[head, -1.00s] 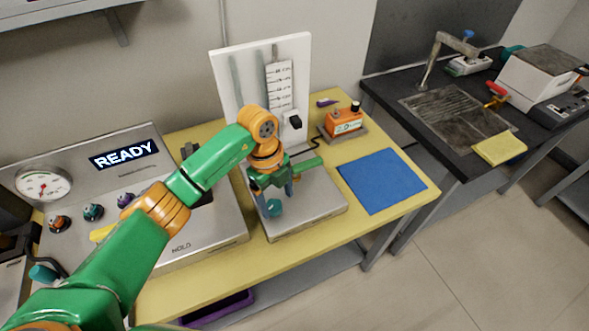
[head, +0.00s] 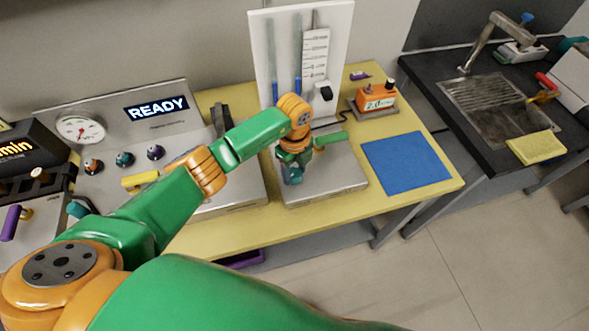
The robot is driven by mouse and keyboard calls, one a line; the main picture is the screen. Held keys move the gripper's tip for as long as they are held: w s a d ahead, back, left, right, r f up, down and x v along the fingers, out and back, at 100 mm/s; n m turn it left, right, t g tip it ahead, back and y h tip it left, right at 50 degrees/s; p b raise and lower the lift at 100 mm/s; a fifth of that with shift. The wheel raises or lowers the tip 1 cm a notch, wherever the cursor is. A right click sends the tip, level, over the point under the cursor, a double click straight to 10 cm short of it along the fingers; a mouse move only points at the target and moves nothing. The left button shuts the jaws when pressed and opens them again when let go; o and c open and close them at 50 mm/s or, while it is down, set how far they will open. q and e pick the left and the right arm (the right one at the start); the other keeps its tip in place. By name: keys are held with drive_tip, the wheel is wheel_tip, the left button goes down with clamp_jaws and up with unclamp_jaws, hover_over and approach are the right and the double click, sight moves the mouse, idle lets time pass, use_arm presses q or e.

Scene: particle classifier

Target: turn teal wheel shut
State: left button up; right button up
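A small teal wheel (head: 294,178) shows low at the front left of a flat steel base (head: 340,183), below a white upright board. My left gripper (head: 290,170) points down right over it, with its fingers close around or beside it. The gripper body and wrist hide much of the wheel and fingers, so I cannot tell whether they touch or are shut. My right gripper is out of view.
The board (head: 343,50) carries tubes and a scale. An orange device (head: 376,99) and a blue mat (head: 405,163) lie to the right. A console (head: 185,105) reading READY, with a teal knob (head: 125,159), stands left. A dark sink bench (head: 430,75) is far right.

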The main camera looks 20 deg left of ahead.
use_arm(q)
clamp_jaws()
